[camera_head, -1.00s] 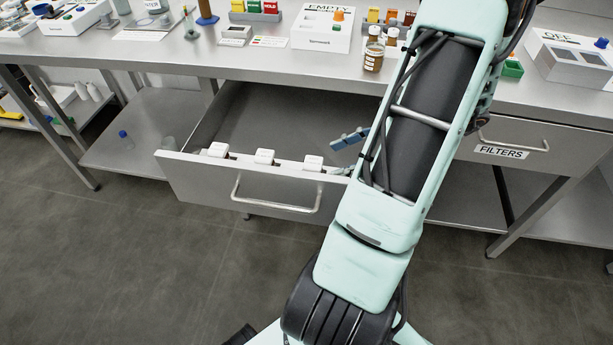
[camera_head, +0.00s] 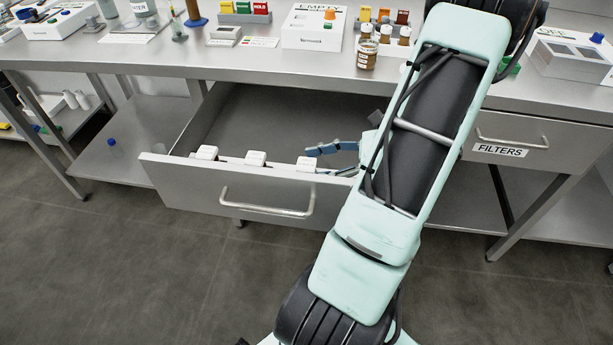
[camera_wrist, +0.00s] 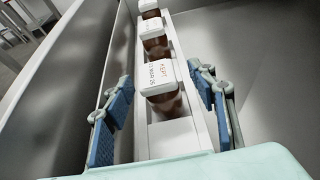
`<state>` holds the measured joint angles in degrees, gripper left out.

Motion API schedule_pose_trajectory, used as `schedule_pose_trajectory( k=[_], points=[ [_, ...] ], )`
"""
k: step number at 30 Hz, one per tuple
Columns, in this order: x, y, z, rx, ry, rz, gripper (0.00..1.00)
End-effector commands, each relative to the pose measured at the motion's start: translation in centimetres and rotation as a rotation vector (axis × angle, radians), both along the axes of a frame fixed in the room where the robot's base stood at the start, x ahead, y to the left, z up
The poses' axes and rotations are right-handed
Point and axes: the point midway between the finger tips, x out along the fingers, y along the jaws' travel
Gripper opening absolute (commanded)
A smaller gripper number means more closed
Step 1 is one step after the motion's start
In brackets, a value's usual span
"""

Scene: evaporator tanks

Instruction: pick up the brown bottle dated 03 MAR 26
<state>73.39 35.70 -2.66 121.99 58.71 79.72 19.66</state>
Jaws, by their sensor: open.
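Brown bottles with white caps stand in a row in a white rack (camera_wrist: 172,138) along the front of the open drawer (camera_head: 280,105). In the wrist view the nearest bottle (camera_wrist: 158,78) has a cap marked KEPT and a date ending in MAR 26; I cannot read the day surely. A second bottle (camera_wrist: 152,32) and a third (camera_wrist: 148,8) stand behind it. My gripper (camera_wrist: 162,105) is open and empty, its blue-padded fingers either side of the rack, just short of the nearest bottle. In the head view my gripper (camera_head: 335,148) is beside the rightmost white cap (camera_head: 306,163).
The drawer's front panel (camera_head: 180,190) runs close beside the rack and my finger. The drawer floor behind the rack is bare. On the bench above stand a brown jar (camera_head: 367,55), a white EMPTY box (camera_head: 312,28) and several small bottles. A FILTERS drawer (camera_head: 510,150) is closed.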

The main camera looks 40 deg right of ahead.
Motion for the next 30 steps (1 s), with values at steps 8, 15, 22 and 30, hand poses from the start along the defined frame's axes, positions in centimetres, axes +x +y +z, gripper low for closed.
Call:
schedule_pose_trajectory(
  k=[8, 15, 22, 30],
  points=[
    [2.2, 2.3, -1.2, 0.000, 0.000, 0.001, 0.52],
    [2.2, 2.2, -1.2, -0.001, 0.000, 0.001, 0.44],
    [2.2, 2.2, -1.2, -0.001, 0.000, 0.001, 0.19],
    [2.2, 2.2, -1.1, 0.000, 0.000, 0.001, 0.02]
  ],
)
